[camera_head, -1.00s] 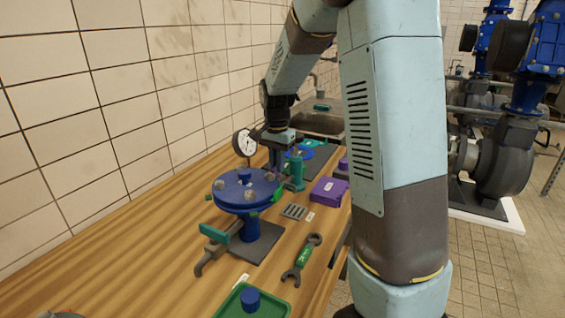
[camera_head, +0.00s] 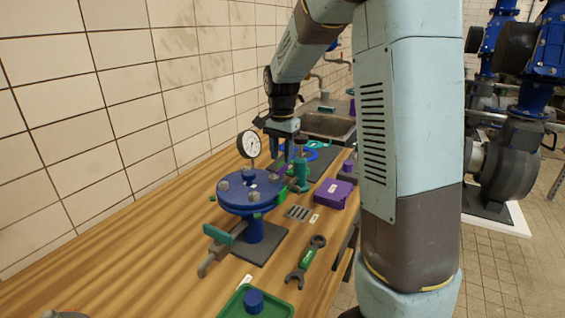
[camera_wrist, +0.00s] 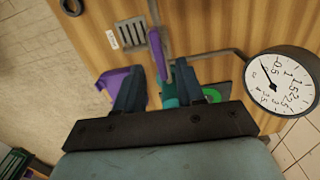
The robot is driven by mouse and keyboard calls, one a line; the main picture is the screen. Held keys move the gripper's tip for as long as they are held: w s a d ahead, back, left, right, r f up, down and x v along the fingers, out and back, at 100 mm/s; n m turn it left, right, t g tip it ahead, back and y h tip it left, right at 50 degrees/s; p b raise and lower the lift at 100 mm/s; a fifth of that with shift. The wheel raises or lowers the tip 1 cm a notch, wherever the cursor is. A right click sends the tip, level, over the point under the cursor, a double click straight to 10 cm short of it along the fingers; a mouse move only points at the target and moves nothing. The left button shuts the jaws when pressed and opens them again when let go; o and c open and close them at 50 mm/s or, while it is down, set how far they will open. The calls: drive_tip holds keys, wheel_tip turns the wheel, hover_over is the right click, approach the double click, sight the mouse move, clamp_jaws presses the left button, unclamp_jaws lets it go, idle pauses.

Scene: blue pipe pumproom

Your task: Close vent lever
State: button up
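In the head view, my gripper (camera_head: 281,157) points down above the bench, behind the blue round flange (camera_head: 249,188) and beside a teal upright valve body (camera_head: 302,172). In the wrist view, my gripper (camera_wrist: 158,70) is open, with its two dark fingers apart. A purple lever-like bar (camera_wrist: 155,48) and a teal part (camera_wrist: 169,88) show between the fingers. I cannot tell whether the fingers touch them, nor surely whether this bar is the vent lever. Another teal handle (camera_head: 225,233) sits on the grey pipe in front of the flange.
A pressure gauge (camera_head: 249,144) stands close to my gripper and the flange. A purple box (camera_head: 332,194), a grey grate (camera_head: 298,213), a wrench (camera_head: 306,262) and a green tray (camera_head: 234,303) lie on the wooden bench (camera_head: 150,255). The tiled wall bounds the left.

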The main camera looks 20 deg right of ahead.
sight(282, 166)
wheel_tip(282, 166, up, 10)
idle(0.4)
drive_tip(key=s+d+r+n+t, duration=0.1)
drive_tip(key=s+n+t, duration=0.4)
drive_tip(key=s, duration=2.4)
drive_tip(key=shift+d+n+t, duration=0.3)
drive_tip(key=shift+d+n, duration=0.15)
drive_tip(key=shift+n, duration=1.75)
drive_tip(key=shift+s, duration=0.1)
